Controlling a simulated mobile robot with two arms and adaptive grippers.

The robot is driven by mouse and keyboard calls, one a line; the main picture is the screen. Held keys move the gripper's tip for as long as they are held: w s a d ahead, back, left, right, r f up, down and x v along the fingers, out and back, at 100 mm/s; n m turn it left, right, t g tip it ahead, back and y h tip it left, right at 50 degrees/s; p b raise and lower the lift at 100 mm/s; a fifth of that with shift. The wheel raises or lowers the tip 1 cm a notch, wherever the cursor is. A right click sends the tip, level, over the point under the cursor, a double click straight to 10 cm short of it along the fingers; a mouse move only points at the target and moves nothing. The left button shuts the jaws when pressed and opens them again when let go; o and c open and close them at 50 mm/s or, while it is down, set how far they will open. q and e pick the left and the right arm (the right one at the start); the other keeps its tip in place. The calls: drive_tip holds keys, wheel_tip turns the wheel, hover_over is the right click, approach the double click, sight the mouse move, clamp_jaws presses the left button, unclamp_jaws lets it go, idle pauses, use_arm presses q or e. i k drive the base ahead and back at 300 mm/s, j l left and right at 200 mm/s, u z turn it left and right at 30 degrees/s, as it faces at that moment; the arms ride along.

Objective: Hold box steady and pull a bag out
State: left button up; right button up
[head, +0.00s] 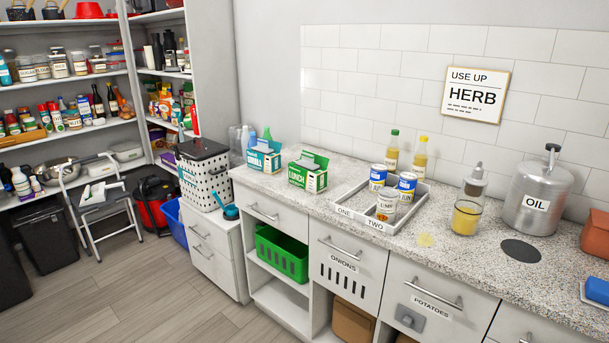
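A green and white box labelled LUNCH (307,178) stands upright on the speckled counter (340,175), with its top flap raised. A blue and white box (263,160) stands just left of it, also with a raised top; its label is too small to read surely. I cannot make out a separate bag in either box. Neither of my grippers is in view.
A grey tray (345,212) with several cans stands right of the boxes. Bottles (420,157), a pump jar (467,208) and an OIL canister (536,196) stand farther right. A white perforated bin (203,180) stands left. Counter before the boxes is clear.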

sight(315, 181)
drive_tip(key=i+j+z, duration=0.15)
drive_tip(key=j, duration=0.2)
drive_tip(key=i+j+z, duration=0.35)
drive_tip(key=j, duration=0.35)
